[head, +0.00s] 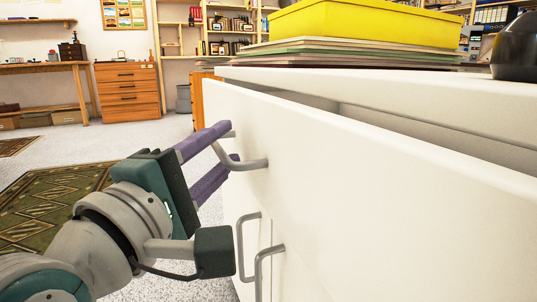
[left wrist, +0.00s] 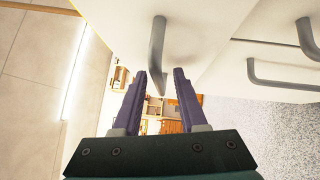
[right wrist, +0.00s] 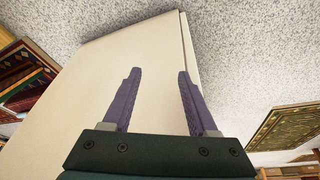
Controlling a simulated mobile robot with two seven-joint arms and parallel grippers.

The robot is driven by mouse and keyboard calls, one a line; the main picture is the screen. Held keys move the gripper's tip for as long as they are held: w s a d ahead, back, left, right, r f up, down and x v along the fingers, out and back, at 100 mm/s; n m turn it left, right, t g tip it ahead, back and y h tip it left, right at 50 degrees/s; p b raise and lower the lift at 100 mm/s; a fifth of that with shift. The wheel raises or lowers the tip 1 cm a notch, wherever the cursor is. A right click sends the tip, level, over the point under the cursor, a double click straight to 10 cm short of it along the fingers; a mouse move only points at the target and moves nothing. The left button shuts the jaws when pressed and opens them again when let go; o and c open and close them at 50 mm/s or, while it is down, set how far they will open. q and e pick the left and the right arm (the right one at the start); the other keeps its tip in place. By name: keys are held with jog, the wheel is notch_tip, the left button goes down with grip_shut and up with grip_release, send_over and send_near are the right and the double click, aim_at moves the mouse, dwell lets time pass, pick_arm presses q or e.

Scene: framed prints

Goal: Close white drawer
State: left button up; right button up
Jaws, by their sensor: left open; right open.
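The white drawer (head: 330,165) stands pulled out from its white cabinet, with a dark gap behind its front panel. A grey bar handle (head: 246,163) sticks out from its front. My left gripper (head: 225,150) is open at this handle, with its purple fingers above and below part of it. In the left wrist view the handle (left wrist: 157,50) reaches down toward the space between the left fingertips (left wrist: 165,76); I cannot tell whether they touch. In the right wrist view my right gripper (right wrist: 155,75) is open and empty in front of a plain pale panel (right wrist: 80,85).
Two lower grey handles (head: 248,245) sit below the drawer. A yellow box (head: 365,22) on stacked boards and a black object (head: 516,45) are on the cabinet top. A wooden chest (head: 128,92) and patterned rug (head: 50,210) lie beyond.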

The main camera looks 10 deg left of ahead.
pick_arm(q)
jog(key=shift+c, duration=0.2)
grip_shut()
dwell(1.1)
